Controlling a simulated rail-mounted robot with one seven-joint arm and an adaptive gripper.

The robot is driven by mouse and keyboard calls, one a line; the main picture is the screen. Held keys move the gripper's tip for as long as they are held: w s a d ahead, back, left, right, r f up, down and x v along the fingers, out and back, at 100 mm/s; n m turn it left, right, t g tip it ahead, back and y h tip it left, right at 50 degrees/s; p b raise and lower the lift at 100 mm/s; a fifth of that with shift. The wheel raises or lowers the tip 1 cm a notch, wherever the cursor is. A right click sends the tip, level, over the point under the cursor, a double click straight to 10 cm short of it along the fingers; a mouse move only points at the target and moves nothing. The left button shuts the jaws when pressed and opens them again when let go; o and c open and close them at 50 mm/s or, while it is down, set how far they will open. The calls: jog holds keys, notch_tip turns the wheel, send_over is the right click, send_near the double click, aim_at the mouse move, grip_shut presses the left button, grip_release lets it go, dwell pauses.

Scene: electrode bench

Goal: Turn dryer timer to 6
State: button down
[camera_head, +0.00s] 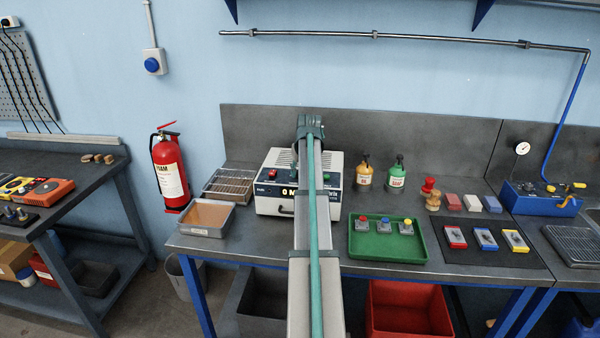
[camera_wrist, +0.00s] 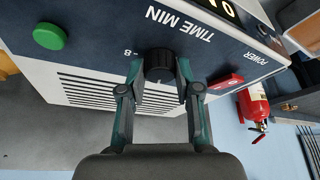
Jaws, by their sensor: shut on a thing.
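The dryer (camera_head: 270,208) is a white box with a dark front panel at the back of the bench, partly covered by my arm in the head view. In the wrist view, its black timer knob (camera_wrist: 158,62) sits beside the "TIME MIN" label, and an "8" mark shows next to it. Other dial marks and the knob's pointer cannot be made out. My gripper (camera_wrist: 160,72) is shut on the knob, one finger on each side. A yellow-lit display (camera_wrist: 215,8) is cut off at the top edge of the wrist view.
A green button (camera_wrist: 49,36) and a red power switch (camera_wrist: 227,81) flank the knob. A wire rack (camera_head: 228,184) and a tray (camera_head: 207,232) stand left of the dryer. A green tray (camera_head: 390,246) with several buttoned blocks and two bottles stand right of it.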

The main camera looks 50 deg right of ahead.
jog(key=m+g, duration=0.1)
jog(key=m, duration=0.2)
jog(key=m+g+h, duration=0.1)
jog(key=m, duration=0.2)
jog(key=shift+w+h, duration=0.2)
jog(key=shift+h, duration=0.1)
jog(key=m+g, duration=0.1)
jog(key=m, duration=0.1)
jog(key=m+b, duration=0.1)
jog(key=m, duration=0.2)
jog(key=shift+a+g, duration=0.1)
jog(key=shift+g, duration=0.3)
jog(key=shift+m, duration=0.3)
jog(key=c, duration=0.8)
grip_release()
jog(key=v, duration=1.2)
jog(key=shift+w+a, duration=0.1)
jog(key=shift+a, duration=0.05)
